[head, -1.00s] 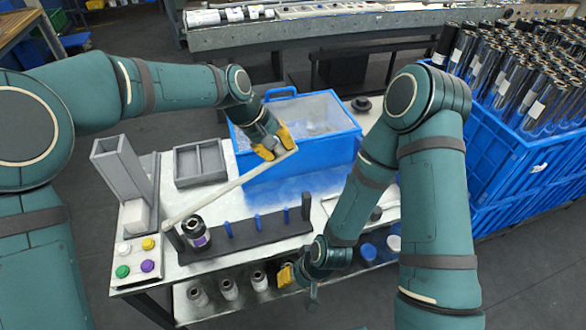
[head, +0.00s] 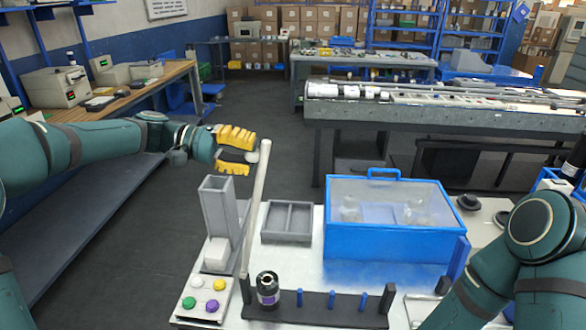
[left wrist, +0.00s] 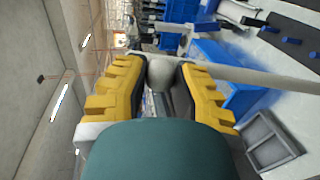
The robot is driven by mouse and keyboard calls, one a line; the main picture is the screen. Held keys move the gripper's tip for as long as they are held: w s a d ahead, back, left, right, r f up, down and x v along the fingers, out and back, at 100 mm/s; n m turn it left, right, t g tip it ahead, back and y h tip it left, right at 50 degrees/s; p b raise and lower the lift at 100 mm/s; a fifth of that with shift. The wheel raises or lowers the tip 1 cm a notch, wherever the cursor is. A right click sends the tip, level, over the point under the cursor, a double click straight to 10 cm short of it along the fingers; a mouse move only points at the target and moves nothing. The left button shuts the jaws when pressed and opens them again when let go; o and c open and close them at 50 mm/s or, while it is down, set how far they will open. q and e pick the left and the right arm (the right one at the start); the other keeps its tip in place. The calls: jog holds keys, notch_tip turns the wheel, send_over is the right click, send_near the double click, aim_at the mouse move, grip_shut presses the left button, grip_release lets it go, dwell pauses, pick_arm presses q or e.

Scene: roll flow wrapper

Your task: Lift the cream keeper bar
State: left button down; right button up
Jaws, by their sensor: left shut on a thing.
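The cream keeper bar (head: 256,205) stands nearly upright in the head view. Its lower end meets the left end of the black rack (head: 318,309). My left gripper (head: 250,155), with yellow finger pads, is shut on the bar's upper end. In the left wrist view the bar (left wrist: 250,76) runs from between the fingertips (left wrist: 164,68) to the right edge. A dark roll with a purple-and-white label (head: 267,289) stands at the rack's left end, beside the bar's foot. My right arm is at the lower right, its gripper out of view.
A grey upright chute (head: 219,220) and a button panel (head: 203,301) stand left of the bar. A grey divided tray (head: 287,221) and a lidded blue bin (head: 390,240) sit behind the rack. Blue pegs line the rack.

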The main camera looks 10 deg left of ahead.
pick_arm(q)
jog(key=a+h, duration=0.2)
jog(key=a, duration=0.6)
jog(key=shift+s+a+h, duration=0.15)
jog(key=shift+a+h, duration=0.1)
jog(key=shift+h, duration=0.05)
jog(key=c, duration=0.7)
grip_release()
jog(key=a, duration=1.2)
jog(key=shift+s+f, duration=0.2)
jog(key=shift+f, duration=0.05)
